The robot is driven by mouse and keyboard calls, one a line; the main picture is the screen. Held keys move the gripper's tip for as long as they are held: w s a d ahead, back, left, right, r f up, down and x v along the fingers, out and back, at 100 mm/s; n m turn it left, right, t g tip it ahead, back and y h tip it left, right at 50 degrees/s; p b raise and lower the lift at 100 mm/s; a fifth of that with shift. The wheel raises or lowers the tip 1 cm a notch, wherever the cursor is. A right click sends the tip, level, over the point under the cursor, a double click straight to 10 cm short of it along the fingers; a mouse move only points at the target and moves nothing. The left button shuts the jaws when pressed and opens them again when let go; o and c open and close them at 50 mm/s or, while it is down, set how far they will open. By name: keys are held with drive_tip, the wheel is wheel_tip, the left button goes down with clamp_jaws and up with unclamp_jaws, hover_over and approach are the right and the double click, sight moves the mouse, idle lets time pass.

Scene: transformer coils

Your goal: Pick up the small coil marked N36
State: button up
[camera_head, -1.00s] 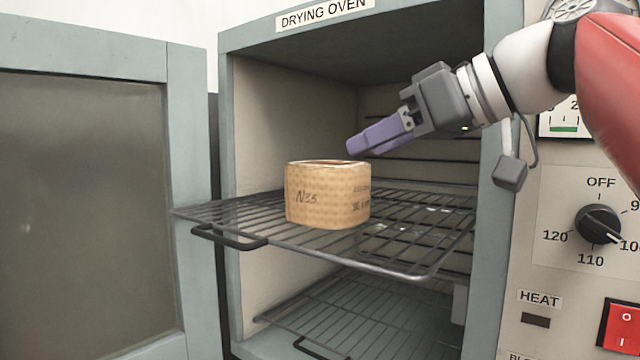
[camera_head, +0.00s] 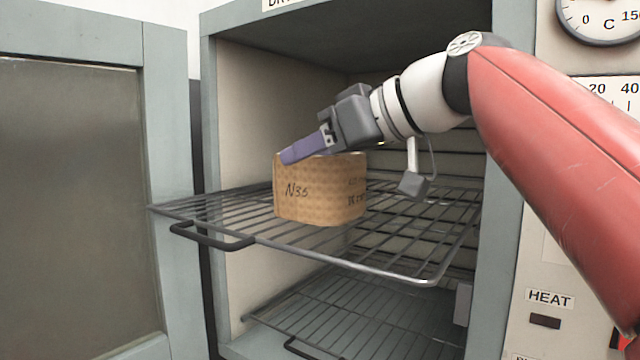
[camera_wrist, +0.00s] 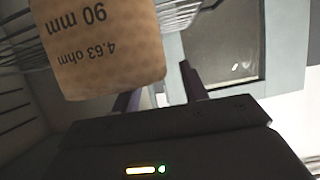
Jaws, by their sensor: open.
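A tan paper-wrapped coil (camera_head: 318,195) stands upright on the upper wire rack of the drying oven. Its handwritten mark begins with N3; the last digit looks like a 5 or a 6, and I cannot tell which. In the wrist view the coil (camera_wrist: 98,45) is at the upper left, with "90 mm" and "4.63 ohm" printed upside down. My gripper (camera_head: 290,156) has purple fingers that overlap the coil's top left rim in the head view. In the wrist view its two fingers (camera_wrist: 157,88) are apart with nothing between them. The coil lies to one side of them.
The upper wire rack (camera_head: 400,262) sticks out of the oven with a black handle at its front left. A lower rack (camera_head: 350,325) looks empty. The oven door (camera_head: 80,200) stands open at the left. The oven's side wall and control panel (camera_head: 545,270) are at the right.

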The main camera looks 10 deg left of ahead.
clamp_jaws()
drive_tip(key=shift+r, duration=0.1)
idle(1.2)
